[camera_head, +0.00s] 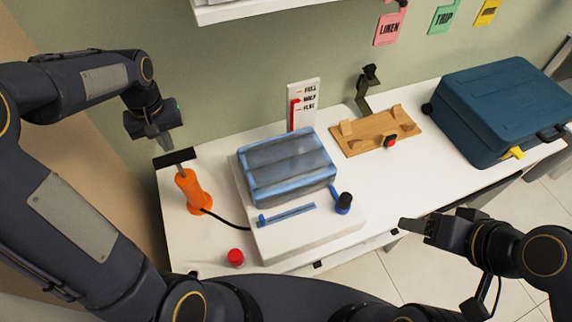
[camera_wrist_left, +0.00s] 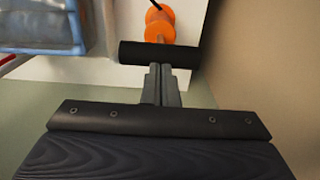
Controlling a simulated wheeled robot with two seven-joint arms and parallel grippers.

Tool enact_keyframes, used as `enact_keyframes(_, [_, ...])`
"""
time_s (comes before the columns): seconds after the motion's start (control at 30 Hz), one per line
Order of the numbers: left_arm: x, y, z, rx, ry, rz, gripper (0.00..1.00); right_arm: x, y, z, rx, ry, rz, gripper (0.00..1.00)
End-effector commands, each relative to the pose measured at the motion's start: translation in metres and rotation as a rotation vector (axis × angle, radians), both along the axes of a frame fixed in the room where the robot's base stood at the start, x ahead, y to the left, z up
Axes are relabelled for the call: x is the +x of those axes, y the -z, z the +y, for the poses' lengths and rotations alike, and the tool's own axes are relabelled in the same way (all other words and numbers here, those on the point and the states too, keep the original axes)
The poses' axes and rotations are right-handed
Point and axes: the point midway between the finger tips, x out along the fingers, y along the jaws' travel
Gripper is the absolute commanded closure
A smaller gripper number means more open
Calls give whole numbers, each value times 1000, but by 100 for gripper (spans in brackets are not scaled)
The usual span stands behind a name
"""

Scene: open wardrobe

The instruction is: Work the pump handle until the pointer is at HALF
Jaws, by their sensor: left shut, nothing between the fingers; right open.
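The orange pump (camera_head: 194,191) stands upright on the white table, with a black crossbar handle (camera_head: 174,158) on top and a short stretch of rod showing. My left gripper (camera_head: 163,147) is shut and empty, just above and behind the handle. In the left wrist view its fingertips (camera_wrist_left: 160,70) meet the edge of the black handle (camera_wrist_left: 158,53); I cannot tell whether they touch. The gauge board (camera_head: 304,103) reads FULL, HALF and FLAT from top to bottom. Its red pointer (camera_head: 296,100) is about level with HALF. My right gripper (camera_head: 418,226) is open at the table's front edge.
A blue-edged grey storage bag (camera_head: 287,167) lies on a white base, linked to the pump by a black hose (camera_head: 228,219). A red cap (camera_head: 236,257) sits near the front edge. A wooden board (camera_head: 375,133) and a blue case (camera_head: 500,105) stand further right.

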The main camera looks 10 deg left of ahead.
Motion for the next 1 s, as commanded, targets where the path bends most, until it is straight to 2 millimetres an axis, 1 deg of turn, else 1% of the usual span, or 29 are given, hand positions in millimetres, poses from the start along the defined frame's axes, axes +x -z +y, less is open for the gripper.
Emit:
enact_keyframes(0.6, [0, 2, 0, 0, 0, 0, 100, 0, 1, 0, 0, 0, 0, 43])
enact_keyframes(0.77, [0, 12, 0, 0, 0, 0, 100, 0, 10, 0, 0, 0, 0, 43])
enact_keyframes(1.0, [0, 35, 0, 0, 0, 2, 100, 0, 27, 0, 0, 0, 0, 43])
